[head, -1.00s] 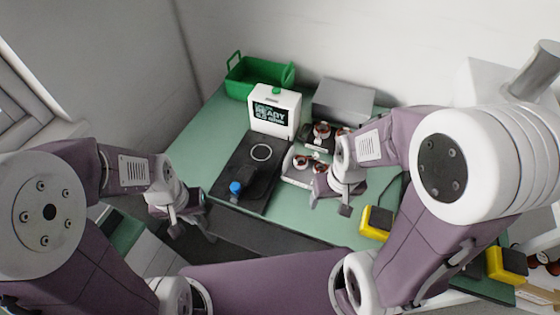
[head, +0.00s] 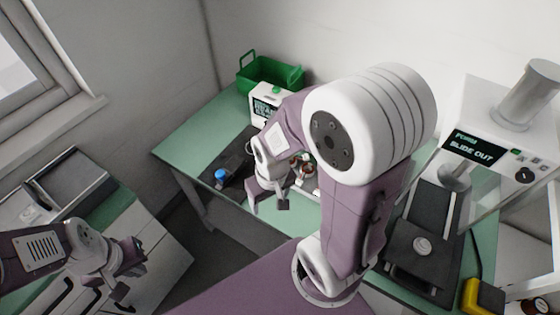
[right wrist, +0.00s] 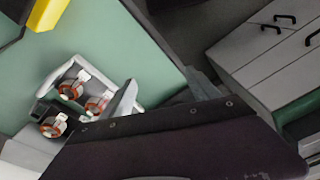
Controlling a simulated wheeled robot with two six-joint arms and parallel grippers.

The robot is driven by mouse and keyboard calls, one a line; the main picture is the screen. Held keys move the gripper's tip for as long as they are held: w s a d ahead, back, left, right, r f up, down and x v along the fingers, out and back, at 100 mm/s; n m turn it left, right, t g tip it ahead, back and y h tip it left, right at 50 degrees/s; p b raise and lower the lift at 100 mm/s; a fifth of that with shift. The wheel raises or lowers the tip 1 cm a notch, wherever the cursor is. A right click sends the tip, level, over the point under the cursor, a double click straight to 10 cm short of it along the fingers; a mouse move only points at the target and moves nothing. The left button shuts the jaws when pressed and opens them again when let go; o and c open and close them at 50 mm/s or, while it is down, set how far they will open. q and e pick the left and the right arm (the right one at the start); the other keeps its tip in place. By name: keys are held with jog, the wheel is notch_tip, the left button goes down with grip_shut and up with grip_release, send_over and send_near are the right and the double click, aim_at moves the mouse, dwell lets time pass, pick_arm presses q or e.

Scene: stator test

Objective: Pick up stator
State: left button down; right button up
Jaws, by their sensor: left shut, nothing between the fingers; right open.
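Several copper-and-white stators (right wrist: 97,105) sit in and beside a white tray (right wrist: 45,86) on the green table in the right wrist view. In the head view, a few stators (head: 303,163) show behind my right arm, which hides most of their tray. My right gripper (head: 268,206) is open and empty in front of them. Its two fingers (right wrist: 163,92) show in the right wrist view, with the stators to their left. My left gripper (head: 128,272) is shut and empty at the lower left, near the white cabinet.
A press with a slide-out plate (head: 423,246) stands on the right of the green table (head: 187,146). A green basket (head: 270,76) and a white test box (head: 262,108) are at the back. A blue-topped object (head: 221,175) sits near the front edge. A yellow block (head: 482,298) is at lower right.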

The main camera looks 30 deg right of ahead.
jog(key=w+d+r+n+t+h+p, duration=0.1)
jog(key=w+d+r+n+p, duration=0.25)
jog(key=w, duration=0.45)
jog(key=w+d+r+n+t+p, duration=0.1)
jog(key=w+d+r+n+p, duration=0.2)
jog(key=w, duration=0.6)
jog(key=w+d+f+m+g+p, duration=0.1)
jog(key=w+d+p, duration=0.1)
jog(key=d+p, duration=0.65)
jog(key=shift+m+g, duration=0.65)
jog(key=shift+g, duration=0.25)
jog(key=s+f+p, duration=0.1)
jog(key=f+p, duration=0.1)
jog(key=s+f+p, duration=0.2)
jog(key=f, duration=0.1)
jog(key=s+f+p, duration=0.1)
jog(key=f+p, duration=0.1)
jog(key=shift+s+d+f+p, duration=0.25)
jog(key=shift+s+f+p, duration=0.05)
jog(key=shift+f+p, duration=0.1)
jog(key=shift+w+d+f, duration=0.1)
jog(key=shift+f, duration=0.25)
jog(key=f, duration=0.1)
jog(key=f+p, duration=0.2)
jog(key=shift+s+f, duration=0.35)
jog(key=shift+f, duration=0.4)
jog(key=shift+w+d+f, duration=0.1)
jog(key=shift+w, duration=0.05)
